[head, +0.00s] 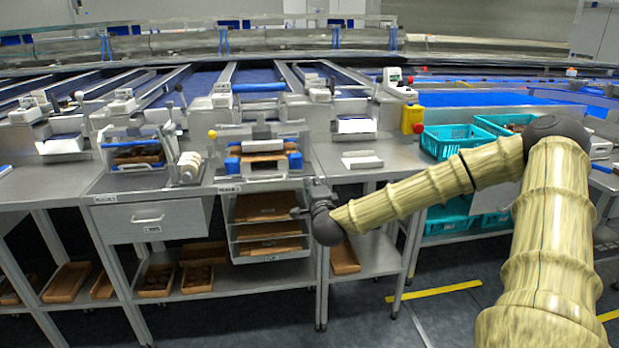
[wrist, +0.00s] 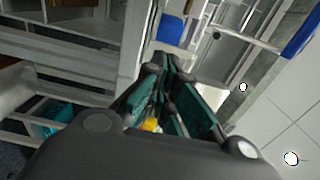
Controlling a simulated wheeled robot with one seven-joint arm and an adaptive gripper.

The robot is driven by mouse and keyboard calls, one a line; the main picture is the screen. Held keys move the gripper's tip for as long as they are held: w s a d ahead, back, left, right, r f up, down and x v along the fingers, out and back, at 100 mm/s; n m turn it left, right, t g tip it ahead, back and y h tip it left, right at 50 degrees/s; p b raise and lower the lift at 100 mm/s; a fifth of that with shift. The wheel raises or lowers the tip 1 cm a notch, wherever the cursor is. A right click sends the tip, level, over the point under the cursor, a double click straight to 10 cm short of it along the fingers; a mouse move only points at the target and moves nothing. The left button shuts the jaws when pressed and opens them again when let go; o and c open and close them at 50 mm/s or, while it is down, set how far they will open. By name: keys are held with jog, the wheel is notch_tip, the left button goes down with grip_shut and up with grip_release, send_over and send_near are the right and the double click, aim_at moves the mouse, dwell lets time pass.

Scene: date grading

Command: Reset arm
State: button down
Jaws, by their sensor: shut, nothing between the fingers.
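My gripper (head: 300,212) is at the end of my bamboo-patterned arm, in front of the steel workbench (head: 205,186) and near the stacked drawers below it. In the wrist view the dark green-black fingers of my gripper (wrist: 167,68) show from behind, past the dark housing. They are shut, and nothing is held between them. In the head view the fingers are small and partly hidden by the dark wrist.
A clear-sided drawer stack (head: 268,229) with brown trays is close behind my gripper. A closed white drawer (head: 158,219) is to its left. Teal crates (head: 452,141) stand on the right bench. Wooden trays (head: 67,282) lie on the lower shelves. The floor at right is open.

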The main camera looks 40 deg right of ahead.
jog(key=v, duration=0.2)
jog(key=shift+s+a, duration=0.2)
jog(key=shift+a, duration=0.1)
jog(key=s+a+f+n+g+y+p, duration=0.35)
jog(key=a+f+n, duration=0.35)
jog(key=a+f, duration=0.35)
jog(key=s+a+f+n+g+y+p, duration=0.25)
jog(key=s+a+f+n+y, duration=0.2)
jog(key=a+f+n, duration=0.55)
jog(key=s+a+f+n+g+p, duration=0.2)
jog(key=s+a+f+g, duration=0.1)
jog(key=s, duration=0.7)
jog(key=s+a+f+n+g+p, duration=0.2)
jog(key=s+a+f, duration=0.3)
jog(key=s, duration=0.6)
jog(key=s+a+f+n+g+y+p, duration=0.1)
jog(key=s+a+f+g, duration=0.3)
jog(key=s, duration=0.7)
jog(key=shift+a+n+g+p, duration=0.3)
jog(key=shift+a+n+p, duration=0.15)
jog(key=shift+a+n, duration=0.5)
